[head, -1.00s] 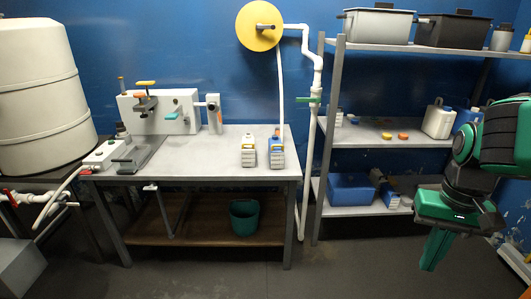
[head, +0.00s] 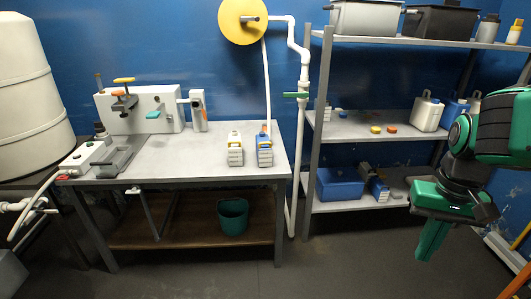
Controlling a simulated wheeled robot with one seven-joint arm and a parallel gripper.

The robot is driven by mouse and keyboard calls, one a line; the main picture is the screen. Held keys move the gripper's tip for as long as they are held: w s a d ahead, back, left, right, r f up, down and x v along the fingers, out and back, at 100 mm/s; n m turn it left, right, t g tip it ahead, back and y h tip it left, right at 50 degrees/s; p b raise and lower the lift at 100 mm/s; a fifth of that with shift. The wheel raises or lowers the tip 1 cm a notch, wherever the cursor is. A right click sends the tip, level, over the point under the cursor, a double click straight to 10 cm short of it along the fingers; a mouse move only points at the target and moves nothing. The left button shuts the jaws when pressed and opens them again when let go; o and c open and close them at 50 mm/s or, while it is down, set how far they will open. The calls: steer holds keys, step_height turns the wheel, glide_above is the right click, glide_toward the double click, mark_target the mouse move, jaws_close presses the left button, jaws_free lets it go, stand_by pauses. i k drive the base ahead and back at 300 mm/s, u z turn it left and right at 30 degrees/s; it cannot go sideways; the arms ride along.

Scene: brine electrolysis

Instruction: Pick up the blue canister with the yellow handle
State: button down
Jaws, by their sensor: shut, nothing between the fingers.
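A blue canister (head: 454,109) stands on the middle shelf at the right, partly hidden behind a white canister (head: 428,112); I cannot make out its handle's colour. A small blue and white container (head: 264,151) with a yellow patch and an orange top stands at the table's right side. Beside it is a similar white container (head: 235,150). My gripper (head: 430,244) hangs pointing down at the lower right, in front of the rack. It is shut and empty, apart from all canisters.
The grey worktable (head: 200,165) carries a white apparatus (head: 150,112) at its left. A teal bucket (head: 233,215) stands on its lower shelf. A white pipe (head: 304,75) runs between table and metal rack (head: 350,129). A blue bin (head: 340,184) sits low on the rack. Floor in front is clear.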

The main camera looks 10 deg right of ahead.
mark_target(264, 150)
steer(key=u, duration=2.05)
steer(key=i, duration=1.2)
steer(key=z, duration=2.5)
